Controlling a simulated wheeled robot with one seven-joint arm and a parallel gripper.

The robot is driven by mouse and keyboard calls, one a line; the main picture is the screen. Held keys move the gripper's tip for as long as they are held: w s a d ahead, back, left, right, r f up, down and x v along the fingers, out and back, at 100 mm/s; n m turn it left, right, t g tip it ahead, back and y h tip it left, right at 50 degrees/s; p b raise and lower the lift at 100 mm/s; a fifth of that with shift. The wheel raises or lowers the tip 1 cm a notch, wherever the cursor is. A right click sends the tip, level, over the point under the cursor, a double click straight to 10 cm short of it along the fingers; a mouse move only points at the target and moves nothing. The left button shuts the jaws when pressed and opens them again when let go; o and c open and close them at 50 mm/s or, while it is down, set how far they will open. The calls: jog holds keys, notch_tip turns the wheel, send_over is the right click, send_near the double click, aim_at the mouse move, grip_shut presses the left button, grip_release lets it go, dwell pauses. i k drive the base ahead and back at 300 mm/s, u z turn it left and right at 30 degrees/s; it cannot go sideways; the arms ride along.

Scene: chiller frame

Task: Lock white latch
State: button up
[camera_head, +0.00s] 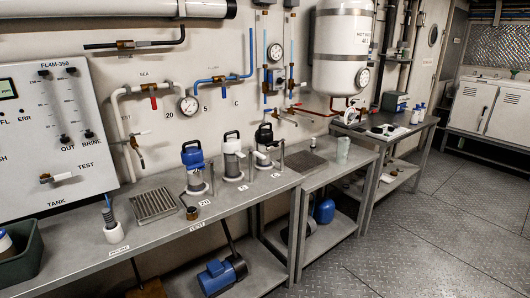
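Three upright housings with black loop handles stand in a row on the metal bench. The left one has a blue top (192,156), the middle one has a white top (232,146) and the right one has a black top (264,134). A small white part (259,157) sticks out between the middle and right housings. I cannot tell whether it is a latch or how it is set. No other part is clearly readable as the white latch at this size. My gripper is not in view.
The bench (160,231) runs along the wall with a drain grate (154,204), a probe stand (112,226) and a dark green bin (22,252). A white control panel (58,140), pipes and a white tank (341,52) are on the wall. The right floor (440,230) is clear.

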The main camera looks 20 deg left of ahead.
aim_at(256, 153)
jog(key=i, duration=0.95)
jog(key=u, duration=0.05)
